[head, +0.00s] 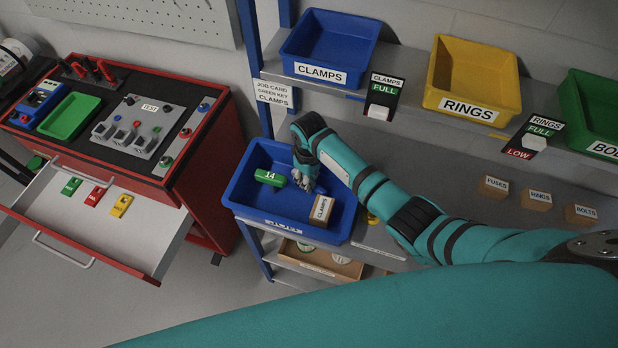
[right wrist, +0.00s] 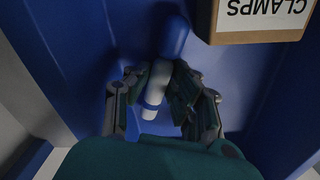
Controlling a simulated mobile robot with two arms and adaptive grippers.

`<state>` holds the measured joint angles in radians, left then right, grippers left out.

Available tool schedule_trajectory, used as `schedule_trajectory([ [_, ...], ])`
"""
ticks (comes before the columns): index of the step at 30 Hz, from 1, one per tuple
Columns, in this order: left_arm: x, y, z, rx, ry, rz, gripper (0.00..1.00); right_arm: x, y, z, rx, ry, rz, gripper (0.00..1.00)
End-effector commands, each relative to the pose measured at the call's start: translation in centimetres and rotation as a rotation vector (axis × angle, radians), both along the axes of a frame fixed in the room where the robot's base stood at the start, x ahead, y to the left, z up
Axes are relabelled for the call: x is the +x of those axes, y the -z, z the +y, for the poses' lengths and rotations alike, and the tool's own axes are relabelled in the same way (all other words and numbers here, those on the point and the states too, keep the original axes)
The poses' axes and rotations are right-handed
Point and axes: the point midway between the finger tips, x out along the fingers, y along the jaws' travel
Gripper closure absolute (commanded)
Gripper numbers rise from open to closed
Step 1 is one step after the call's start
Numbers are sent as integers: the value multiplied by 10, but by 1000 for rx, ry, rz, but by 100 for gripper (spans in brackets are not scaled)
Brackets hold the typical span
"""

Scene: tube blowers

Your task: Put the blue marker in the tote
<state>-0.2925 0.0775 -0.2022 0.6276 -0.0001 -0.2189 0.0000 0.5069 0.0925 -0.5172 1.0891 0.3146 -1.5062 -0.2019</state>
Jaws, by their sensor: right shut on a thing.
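The blue marker has a blue cap and a white body, and shows in the right wrist view (right wrist: 173,40). My right gripper (right wrist: 155,92) is shut on its white body, with the capped end pointing away. In the head view my right gripper (head: 306,182) is inside the blue tote (head: 240,192), near its right side. The marker is hidden or too small to tell in the head view. The tote stands on the lower shelf, its front label partly readable. My left gripper is not in view.
In the tote are a green piece marked 14 (head: 270,178) and a CLAMPS box (head: 321,209), which is close beside the marker in the wrist view. CLAMPS (head: 330,45) and RINGS (head: 475,82) bins stand above. A red cabinet (head: 215,150) with an open drawer is left.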

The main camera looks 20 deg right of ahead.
Motion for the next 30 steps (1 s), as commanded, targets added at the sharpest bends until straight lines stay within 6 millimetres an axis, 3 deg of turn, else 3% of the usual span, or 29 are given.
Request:
schedule_trajectory([
  [8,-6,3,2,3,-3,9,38,0,3,0,1,0,1,100],
  [9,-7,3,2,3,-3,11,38,0,4,0,1,0,-1,78],
  [14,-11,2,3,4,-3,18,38,0,3,0,1,0,0,57],
  [23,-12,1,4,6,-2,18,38,0,1,0,1,1,-1,56],
  [26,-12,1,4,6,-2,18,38,1,-7,0,1,0,-2,56],
  [30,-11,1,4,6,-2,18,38,1,-31,1,3,0,-5,56],
])
